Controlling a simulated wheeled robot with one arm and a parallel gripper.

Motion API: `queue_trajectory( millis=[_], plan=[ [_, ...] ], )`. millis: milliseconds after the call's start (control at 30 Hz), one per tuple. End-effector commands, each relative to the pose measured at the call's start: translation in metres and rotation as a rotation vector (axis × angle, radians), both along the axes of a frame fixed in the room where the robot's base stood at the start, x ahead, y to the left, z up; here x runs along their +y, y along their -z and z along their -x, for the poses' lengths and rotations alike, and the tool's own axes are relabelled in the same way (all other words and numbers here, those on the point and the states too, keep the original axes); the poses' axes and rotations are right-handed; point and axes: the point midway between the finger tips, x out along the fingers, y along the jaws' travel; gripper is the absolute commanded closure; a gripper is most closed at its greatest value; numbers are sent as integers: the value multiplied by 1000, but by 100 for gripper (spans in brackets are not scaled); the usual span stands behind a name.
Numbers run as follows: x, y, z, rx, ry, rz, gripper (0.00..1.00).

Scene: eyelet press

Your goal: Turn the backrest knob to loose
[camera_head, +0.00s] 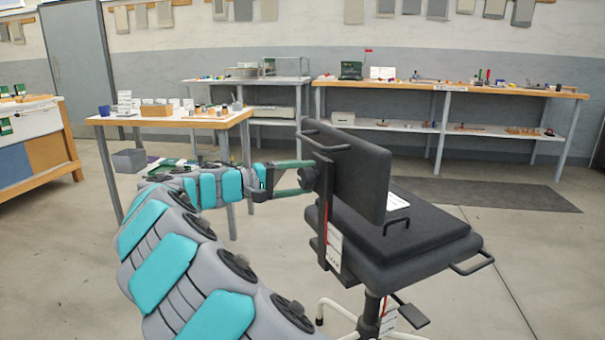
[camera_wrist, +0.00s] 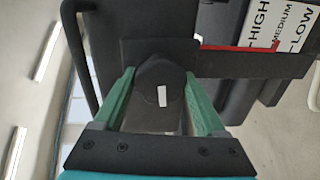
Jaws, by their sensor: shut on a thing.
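The black backrest knob (camera_head: 309,180) is on the back side of the dark chair's backrest (camera_head: 352,178). In the wrist view the knob (camera_wrist: 160,78) is centred, with a short white mark (camera_wrist: 162,96) that stands nearly upright in the picture. My gripper (camera_head: 300,178) reaches it from the left, and its green fingers lie on either side of the knob, shut on it. A label with HIGH, MEDIUM and LOW (camera_wrist: 284,24) and a red pointer (camera_wrist: 247,46) show at the upper right of the wrist view. No marking for loose is readable.
The padded seat (camera_head: 425,225) has side handles, one (camera_head: 474,263) sticking out to the right. A black tube handle (camera_head: 323,138) runs behind the backrest. A table with small items (camera_head: 175,122) stands behind my arm. Open floor (camera_head: 545,250) lies to the right.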

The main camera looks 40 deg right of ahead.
Motion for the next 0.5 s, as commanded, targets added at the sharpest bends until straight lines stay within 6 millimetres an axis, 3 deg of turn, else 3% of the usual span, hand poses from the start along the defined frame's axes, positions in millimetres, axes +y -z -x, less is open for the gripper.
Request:
queue_trajectory(
  millis=[500],
  plan=[
    [1, 1, -1, 341, -2, -84, 82]
  ],
)
